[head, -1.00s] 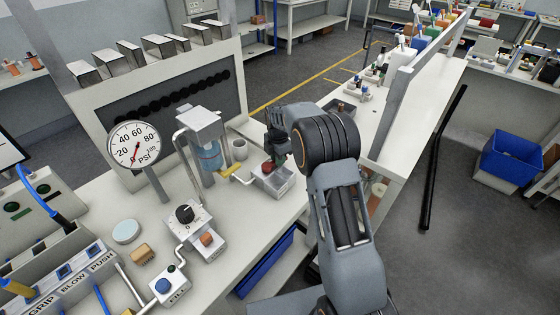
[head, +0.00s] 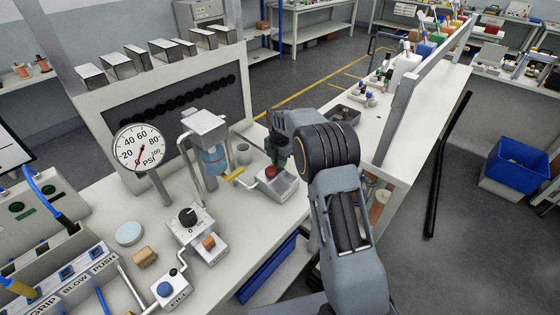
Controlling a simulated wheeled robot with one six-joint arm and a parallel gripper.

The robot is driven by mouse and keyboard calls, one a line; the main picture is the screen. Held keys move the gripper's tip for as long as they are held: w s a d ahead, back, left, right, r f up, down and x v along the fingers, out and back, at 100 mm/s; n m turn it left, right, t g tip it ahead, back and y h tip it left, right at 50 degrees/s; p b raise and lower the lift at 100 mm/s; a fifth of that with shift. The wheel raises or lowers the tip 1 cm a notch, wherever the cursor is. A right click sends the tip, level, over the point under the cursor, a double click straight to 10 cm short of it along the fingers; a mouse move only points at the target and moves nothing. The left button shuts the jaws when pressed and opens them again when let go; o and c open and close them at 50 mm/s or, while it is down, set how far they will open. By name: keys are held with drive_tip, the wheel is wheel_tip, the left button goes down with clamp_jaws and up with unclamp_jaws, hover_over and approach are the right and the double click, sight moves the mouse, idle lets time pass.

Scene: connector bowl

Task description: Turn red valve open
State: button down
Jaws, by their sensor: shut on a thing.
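The red valve (head: 271,171) is a small red knob on a pale box fixture (head: 283,191) at the bench's right edge. Its yellow-banded pipe (head: 235,173) runs left toward a clear blue cylinder (head: 213,160) on a metal stand. My gripper (head: 275,164) points down over the red valve and is shut on it. Its fingers are small and partly hidden by my own wrist.
A black dial box (head: 188,217), an orange-button box (head: 210,246) and a FILL button box (head: 171,287) stand on the bench left of my arm.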

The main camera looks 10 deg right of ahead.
drive_tip(key=shift+w+r, duration=0.1)
drive_tip(key=shift+r, duration=0.05)
drive_tip(key=c, duration=1)
unclamp_jaws()
drive_tip(key=shift+c, duration=0.2)
wheel_tip(320, 180, up, 14)
drive_tip(key=shift+b, duration=0.45)
drive_tip(key=shift+f, duration=0.2)
